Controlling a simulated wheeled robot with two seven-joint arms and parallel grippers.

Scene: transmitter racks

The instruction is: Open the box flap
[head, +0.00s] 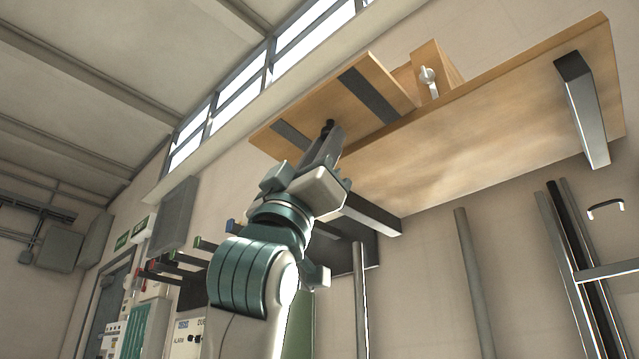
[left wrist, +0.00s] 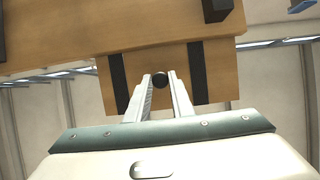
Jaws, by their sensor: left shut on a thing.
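The box flap (head: 362,96) is a light wooden panel with two dark straps, high up beside the wooden shelf board. It also shows in the left wrist view (left wrist: 140,62). The box (head: 452,72) is partly hidden behind the flap and the shelf; a pale lever-like part shows on it. My left gripper (head: 327,137) reaches up from below and is shut on a small dark knob (left wrist: 160,82) on the flap. In the left wrist view the two fingertips sit on either side of the knob. How far the flap stands from the box is hard to tell. My right gripper is not in view.
The wooden shelf (head: 490,120) rests on dark and grey brackets (head: 583,105) on the wall. Metal posts (head: 473,280) stand below it. A grey wall cabinet (head: 172,215) and equipment are at the left. The space left of the flap looks clear.

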